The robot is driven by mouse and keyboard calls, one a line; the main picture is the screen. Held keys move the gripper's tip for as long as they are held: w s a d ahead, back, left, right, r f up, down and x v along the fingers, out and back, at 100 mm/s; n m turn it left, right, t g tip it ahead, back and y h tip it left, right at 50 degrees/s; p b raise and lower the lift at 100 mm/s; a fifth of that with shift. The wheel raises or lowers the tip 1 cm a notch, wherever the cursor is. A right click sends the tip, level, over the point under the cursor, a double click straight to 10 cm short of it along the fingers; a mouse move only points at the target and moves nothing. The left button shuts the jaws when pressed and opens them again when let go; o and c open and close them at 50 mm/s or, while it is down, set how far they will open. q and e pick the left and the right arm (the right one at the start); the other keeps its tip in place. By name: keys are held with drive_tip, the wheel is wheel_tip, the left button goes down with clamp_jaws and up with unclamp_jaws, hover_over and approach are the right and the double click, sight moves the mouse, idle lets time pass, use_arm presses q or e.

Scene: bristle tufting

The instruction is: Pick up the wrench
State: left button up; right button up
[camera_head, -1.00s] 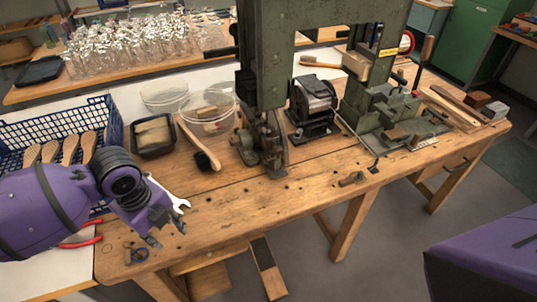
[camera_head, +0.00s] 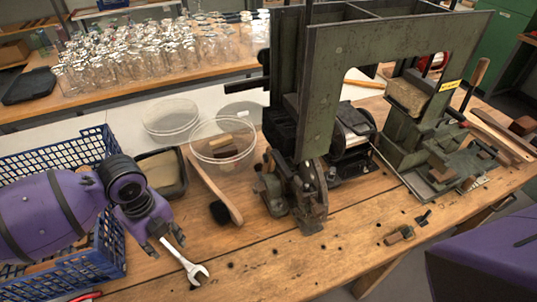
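The wrench (camera_head: 193,270) is a silver open-ended tool low on the left of the head view, over the wooden bench. Its open jaw points down and right, and its other end is hidden at my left gripper. My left gripper (camera_head: 165,243) has its two dark fingertips apart, one on each side of the wrench's shank. I see no clear sign of the fingers pressing on it. My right gripper is out of view.
A dark-bristled brush (camera_head: 222,205), a clear round tub (camera_head: 222,160) and a dark tray (camera_head: 180,183) lie behind. A green press (camera_head: 335,80) stands on the bench (camera_head: 290,262). The front bench is mostly clear.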

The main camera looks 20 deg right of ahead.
sight(173, 251)
use_arm(q)
drive_tip(key=f, duration=0.5)
drive_tip(key=shift+w+d+f, duration=0.1)
drive_tip(key=shift+w+d, duration=0.1)
drive_tip(key=shift+d, duration=0.15)
drive_tip(key=shift+c, duration=0.4)
clamp_jaws()
